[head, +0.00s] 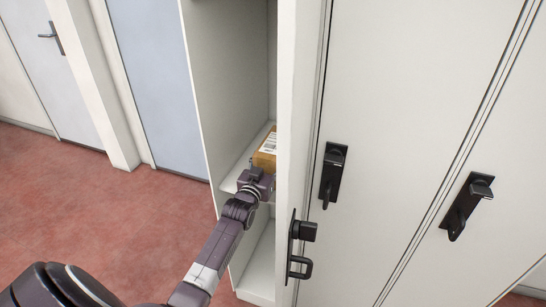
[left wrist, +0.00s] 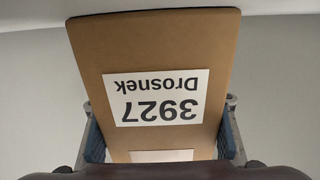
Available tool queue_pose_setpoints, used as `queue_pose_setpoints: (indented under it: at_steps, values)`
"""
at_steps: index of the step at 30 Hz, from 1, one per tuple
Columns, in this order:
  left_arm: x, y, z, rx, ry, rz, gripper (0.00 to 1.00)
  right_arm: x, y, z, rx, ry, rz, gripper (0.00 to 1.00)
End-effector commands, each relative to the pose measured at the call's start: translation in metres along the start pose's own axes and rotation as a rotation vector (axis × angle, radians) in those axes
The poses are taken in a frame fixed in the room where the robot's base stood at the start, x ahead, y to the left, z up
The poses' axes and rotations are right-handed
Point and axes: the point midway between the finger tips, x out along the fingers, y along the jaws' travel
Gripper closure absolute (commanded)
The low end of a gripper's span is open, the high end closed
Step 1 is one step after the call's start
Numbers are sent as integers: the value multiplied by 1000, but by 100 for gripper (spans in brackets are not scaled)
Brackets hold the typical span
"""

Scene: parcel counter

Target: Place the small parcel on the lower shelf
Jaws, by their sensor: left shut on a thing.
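The small brown cardboard parcel (head: 265,147) is inside the open cabinet, at the level of a pale shelf (head: 236,176). My left gripper (head: 257,172) reaches in from the front and is shut on the parcel. In the left wrist view the parcel (left wrist: 150,52) fills the middle, with a white label reading "3927 Drosnek" upside down. The left gripper's blue-padded fingers (left wrist: 161,135) press on its two sides. I cannot tell whether the parcel's underside touches the shelf. My right gripper is not in view.
Below the shelf is an empty-looking compartment with a pale floor (head: 259,268). The open cabinet door (head: 298,130) stands close on the right of my arm. Closed doors with black handles (head: 332,175) are further right. Red floor (head: 110,225) is clear on the left.

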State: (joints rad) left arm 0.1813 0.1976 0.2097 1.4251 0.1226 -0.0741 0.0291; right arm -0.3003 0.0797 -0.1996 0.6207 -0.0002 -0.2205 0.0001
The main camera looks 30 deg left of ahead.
Motion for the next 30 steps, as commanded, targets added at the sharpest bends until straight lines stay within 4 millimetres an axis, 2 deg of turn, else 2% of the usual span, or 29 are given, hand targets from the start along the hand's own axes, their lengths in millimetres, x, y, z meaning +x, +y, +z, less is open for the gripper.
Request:
queue_pose_setpoints:
  at_steps: [1, 7, 8, 12, 23, 26, 30]
  values:
    - [1, 0, -4, 0, 8, 0, 90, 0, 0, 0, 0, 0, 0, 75]
    - [1, 0, -1, -1, 8, 0, 90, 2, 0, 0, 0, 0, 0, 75]
    - [0, 0, 2, -1, 0, 0, 42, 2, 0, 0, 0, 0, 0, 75]
    - [0, 0, 2, -1, -1, 0, 26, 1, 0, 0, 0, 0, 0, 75]
    - [0, 0, -2, -1, 0, 0, 26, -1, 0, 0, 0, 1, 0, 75]
    - [-9, 0, 0, -1, -1, 0, 26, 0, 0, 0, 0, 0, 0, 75]
    - [-31, 0, 0, -2, -2, 0, 26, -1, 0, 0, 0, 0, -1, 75]
